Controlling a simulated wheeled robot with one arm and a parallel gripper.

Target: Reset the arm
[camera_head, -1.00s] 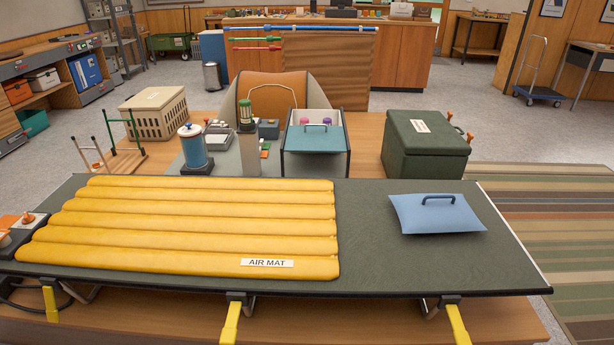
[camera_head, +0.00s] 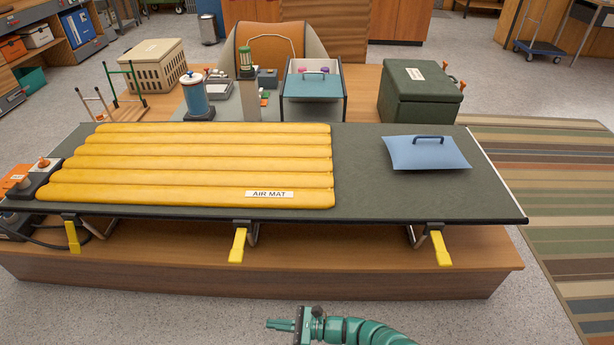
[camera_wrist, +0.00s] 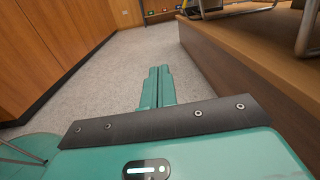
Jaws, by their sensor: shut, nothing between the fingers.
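My gripper (camera_head: 268,324) is at the bottom middle of the head view, at the end of my green arm. It points left and sits in front of the wooden platform, apart from it. In the wrist view its two green fingers (camera_wrist: 157,88) lie side by side, shut and empty, over the grey floor. Most of my arm is out of the frame.
Bare floor (camera_head: 130,315) lies in front. A striped rug (camera_head: 560,200) is at right.

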